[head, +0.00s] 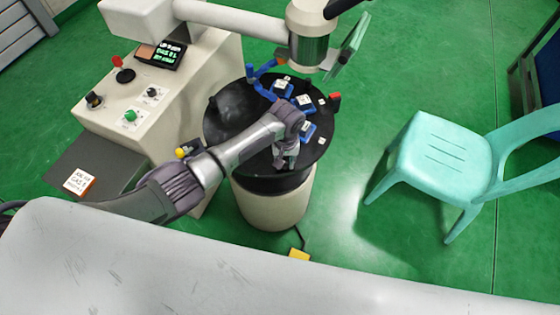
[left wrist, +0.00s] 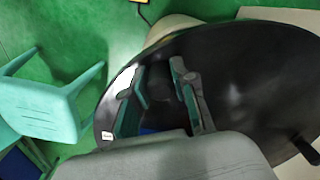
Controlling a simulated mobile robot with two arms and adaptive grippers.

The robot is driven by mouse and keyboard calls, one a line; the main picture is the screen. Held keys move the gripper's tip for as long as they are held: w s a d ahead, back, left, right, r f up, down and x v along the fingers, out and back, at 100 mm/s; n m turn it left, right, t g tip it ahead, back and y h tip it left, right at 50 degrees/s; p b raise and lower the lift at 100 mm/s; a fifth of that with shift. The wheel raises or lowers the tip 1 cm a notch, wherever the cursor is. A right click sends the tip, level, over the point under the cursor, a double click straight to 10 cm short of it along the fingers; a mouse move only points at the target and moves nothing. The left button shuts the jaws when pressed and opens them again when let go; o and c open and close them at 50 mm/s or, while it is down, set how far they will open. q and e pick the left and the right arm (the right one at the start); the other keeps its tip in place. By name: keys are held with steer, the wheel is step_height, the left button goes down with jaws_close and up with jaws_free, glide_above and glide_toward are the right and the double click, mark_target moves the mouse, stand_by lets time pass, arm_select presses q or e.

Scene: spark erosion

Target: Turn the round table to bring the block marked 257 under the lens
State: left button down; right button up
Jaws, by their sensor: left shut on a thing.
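The round table (head: 228,135) is a black disc on a cream drum; its dark top also fills much of the left wrist view (left wrist: 250,85). Several small white-labelled blocks, such as one (head: 304,100) and another (head: 306,127), sit on it, some in blue holders. The labels are too small to read, so I cannot tell which is 257. The lens (head: 309,48) hangs from a white arm above the table's far edge. My left gripper (head: 285,163) is low over the table's near side, shut on a dark upright peg (left wrist: 156,88), mostly hidden by the fingers.
A black peg (head: 212,104) and a red-topped peg (head: 335,98) stand at the table's rim. A cream control console (head: 150,100) with knobs is at left. A turquoise chair (head: 440,155) stands at right. A white surface (head: 200,260) lies in front.

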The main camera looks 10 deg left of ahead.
arm_select(q)
steer(key=shift+w+d, duration=0.15)
stand_by(0.4)
steer(key=c, duration=0.9)
jaws_free()
step_height(320, 180, up, 12)
steer(key=shift+r, duration=0.1)
